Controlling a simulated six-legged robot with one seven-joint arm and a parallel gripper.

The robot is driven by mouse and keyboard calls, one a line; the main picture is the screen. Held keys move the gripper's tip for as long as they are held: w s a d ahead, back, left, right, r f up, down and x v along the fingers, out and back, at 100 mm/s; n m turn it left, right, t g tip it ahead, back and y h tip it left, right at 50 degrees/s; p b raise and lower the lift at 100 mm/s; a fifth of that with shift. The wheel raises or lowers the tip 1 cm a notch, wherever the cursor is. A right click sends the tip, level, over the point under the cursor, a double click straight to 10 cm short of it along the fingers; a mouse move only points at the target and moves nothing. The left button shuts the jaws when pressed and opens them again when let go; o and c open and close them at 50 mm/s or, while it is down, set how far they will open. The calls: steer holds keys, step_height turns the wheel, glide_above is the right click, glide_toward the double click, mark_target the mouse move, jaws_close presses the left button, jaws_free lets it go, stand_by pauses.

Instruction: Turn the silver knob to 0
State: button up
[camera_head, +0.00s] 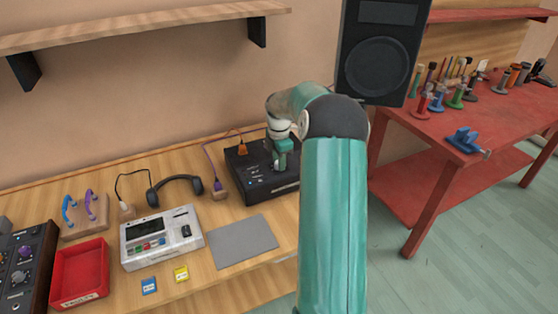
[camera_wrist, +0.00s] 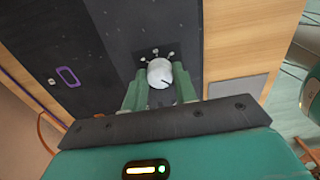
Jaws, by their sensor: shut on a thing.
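The silver knob (camera_wrist: 159,72) is on a black box in the wrist view, with a dark pointer line on its face and several small light dots beside it. My gripper (camera_wrist: 160,90) has its two green fingers on either side of the knob, shut on it. In the head view my gripper (camera_head: 280,158) reaches down onto the black box (camera_head: 251,182), and the knob is mostly hidden there. I cannot read any numbers at the dots.
An orange plug (camera_head: 242,149) and a purple plug (camera_head: 219,190) with cables are at the black box's left. A grey mat (camera_head: 242,241), a white device (camera_head: 161,238), headphones (camera_head: 175,185) and a red tray (camera_head: 80,272) share the wooden bench. A black speaker (camera_head: 381,58) stands behind my arm.

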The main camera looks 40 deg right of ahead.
steer(key=o, duration=1)
step_height(320, 180, up, 14)
steer(key=shift+f, duration=0.1)
steer(key=s+a+r+m+t+h, duration=0.1)
steer(key=s+a+r+m, duration=0.15)
steer(key=a, duration=0.45)
steer(key=s+a+r+m, duration=0.15)
steer(key=a+r, duration=0.25)
steer(key=a, duration=0.4)
steer(key=s+a+r+m+t+h, duration=0.1)
steer(key=s+a+r+m, duration=0.15)
steer(key=a, duration=0.45)
steer(key=s+a+f+m+t, duration=0.1)
steer(key=s+a+m, duration=0.1)
steer(key=s+a, duration=0.3)
steer(key=s+a+f+m+t+y, duration=0.1)
steer(key=s+a+m, duration=0.2)
steer(key=s+a, duration=0.2)
steer(key=s+a+f+m+t+y, duration=0.1)
steer(key=s+a+f+m, duration=0.1)
steer(key=s+a, duration=0.3)
steer(key=shift+s+m+t, duration=0.3)
steer(key=shift+s+m, duration=0.35)
steer(key=shift+s, duration=1.25)
